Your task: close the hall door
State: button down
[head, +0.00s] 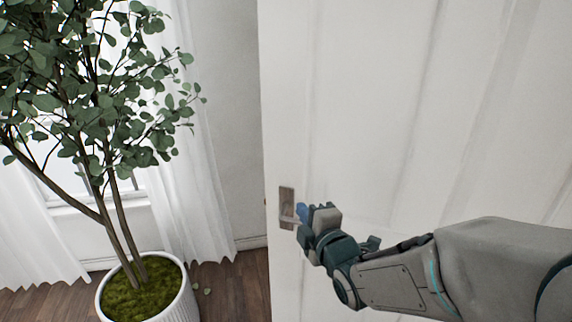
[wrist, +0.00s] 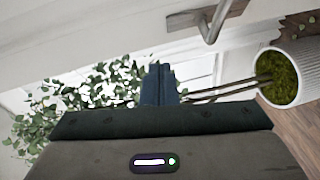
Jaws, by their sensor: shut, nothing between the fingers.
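The white panelled hall door (head: 400,110) fills the right half of the head view, with its free edge on the left. A metal handle on a plate (head: 287,207) sits near that edge. In the wrist view the handle (wrist: 211,27) juts from the door face (wrist: 60,35) at the top. My gripper (head: 303,212) is in front of the door, right beside the handle in the head view. In the wrist view its blue fingers (wrist: 159,84) are together and empty, apart from the handle. The hinge side and the door frame are out of view.
A tall leafy plant (head: 100,100) stands in a white ribbed pot (head: 187,300) left of the door. White curtains (head: 205,130) and a window are behind it. A strip of wooden floor (head: 235,285) between pot and door is clear but for a few fallen leaves.

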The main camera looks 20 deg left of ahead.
jog(key=s+a+r+n+y, duration=0.1)
jog(key=a+r+n+y, duration=0.1)
jog(key=p, duration=0.4)
send_near(270, 166)
jog(key=a, duration=0.4)
jog(key=w+p, duration=0.1)
jog(key=w, duration=0.2)
jog(key=shift+w+f+p, duration=0.1)
jog(key=shift+w+p, duration=0.3)
jog(key=shift+w, duration=0.25)
jog(key=shift+w, duration=0.1)
